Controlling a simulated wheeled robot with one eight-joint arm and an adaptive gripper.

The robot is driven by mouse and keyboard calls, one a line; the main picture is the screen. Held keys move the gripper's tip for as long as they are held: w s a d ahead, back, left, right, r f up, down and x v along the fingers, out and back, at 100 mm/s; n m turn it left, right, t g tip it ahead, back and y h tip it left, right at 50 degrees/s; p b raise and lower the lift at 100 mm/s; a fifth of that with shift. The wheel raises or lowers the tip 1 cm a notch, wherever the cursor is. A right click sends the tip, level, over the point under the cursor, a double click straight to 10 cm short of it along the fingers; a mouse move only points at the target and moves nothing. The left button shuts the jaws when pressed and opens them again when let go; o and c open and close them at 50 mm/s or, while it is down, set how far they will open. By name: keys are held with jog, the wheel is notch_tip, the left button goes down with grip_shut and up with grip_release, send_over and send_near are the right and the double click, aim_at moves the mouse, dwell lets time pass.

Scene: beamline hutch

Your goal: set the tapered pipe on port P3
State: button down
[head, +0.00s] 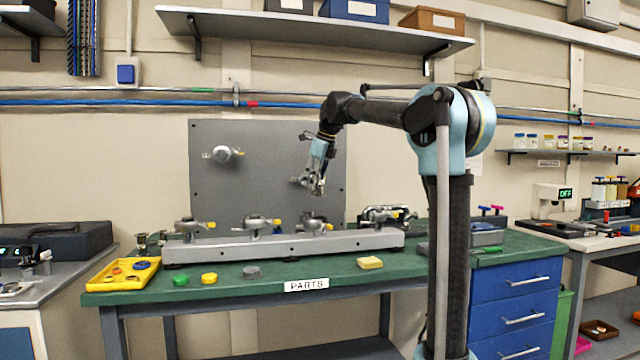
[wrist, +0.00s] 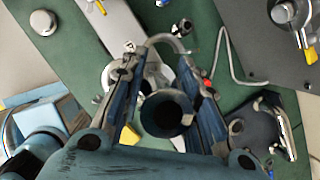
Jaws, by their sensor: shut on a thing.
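My gripper (head: 315,188) is in the air above the grey manifold bar (head: 345,243), in front of the dark wall panel. In the wrist view my gripper (wrist: 168,95) is shut on the tapered pipe (wrist: 160,128), whose round dark opening faces the camera. The pipe is hard to make out in the head view. Several ports with clamps and yellow tabs stand along the bar, including one at the left (head: 190,226), one further along (head: 258,224) and one below my gripper (head: 312,222). I cannot read port labels, so P3 is not certain. The fingers and pipe hide part of the bar.
The dark panel (head: 230,190) carries a round fitting (head: 224,153) at the left. A yellow tray (head: 105,279) is at the bench's left end.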

jog(key=shift+w+d, duration=0.25)
jog(key=shift+d, duration=0.1)
jog(key=shift+f, duration=0.25)
jog(key=shift+d+f, duration=0.1)
jog(key=shift+f, duration=3)
jog(key=shift+s, duration=0.1)
jog(key=shift+f, duration=0.55)
jog(key=c, duration=1.2)
grip_release()
jog(key=shift+o, duration=0.2)
